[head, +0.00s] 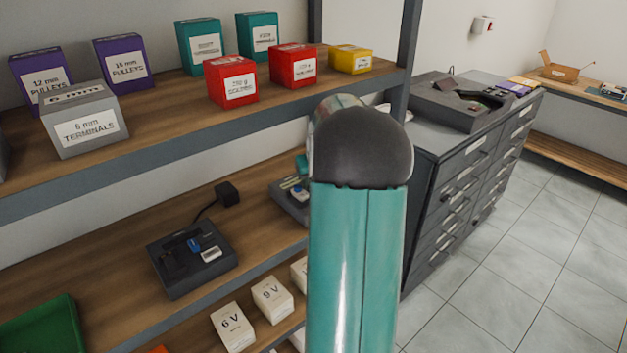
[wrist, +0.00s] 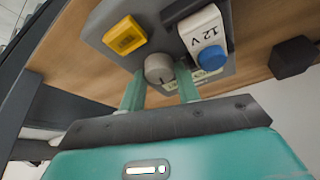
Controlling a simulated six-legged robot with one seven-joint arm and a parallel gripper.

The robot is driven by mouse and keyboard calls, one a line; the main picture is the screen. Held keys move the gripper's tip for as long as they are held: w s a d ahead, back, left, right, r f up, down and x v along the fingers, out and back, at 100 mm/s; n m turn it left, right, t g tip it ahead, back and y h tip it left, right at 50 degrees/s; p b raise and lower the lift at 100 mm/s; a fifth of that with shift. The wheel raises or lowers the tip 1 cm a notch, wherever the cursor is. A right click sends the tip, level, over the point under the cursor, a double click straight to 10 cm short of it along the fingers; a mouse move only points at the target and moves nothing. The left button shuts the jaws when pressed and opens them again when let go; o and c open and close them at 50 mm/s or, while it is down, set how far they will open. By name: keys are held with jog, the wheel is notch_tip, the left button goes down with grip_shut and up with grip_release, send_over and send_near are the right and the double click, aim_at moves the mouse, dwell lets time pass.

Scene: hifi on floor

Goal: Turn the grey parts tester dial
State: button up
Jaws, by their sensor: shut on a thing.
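The grey parts tester (wrist: 225,65) fills the top of the wrist view, with a yellow block (wrist: 125,36) and a white 12 V block with a blue round end (wrist: 205,45). Its round grey dial (wrist: 159,68) lies between the two teal fingers of my gripper (wrist: 160,88), which is shut on it. In the head view the tester (head: 287,203) sits on the lower shelf, largely hidden behind my arm. The dial and fingertips are hidden there.
A dark device (head: 185,275) stands left on the lower shelf (head: 130,310), near a black adapter (head: 228,194). A drawer cabinet (head: 460,180) is right; the tiled floor is clear.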

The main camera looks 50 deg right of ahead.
jog(key=shift+m, duration=0.3)
jog(key=o, duration=0.7)
jog(key=shift+d+n, duration=0.1)
jog(key=shift+n, duration=0.3)
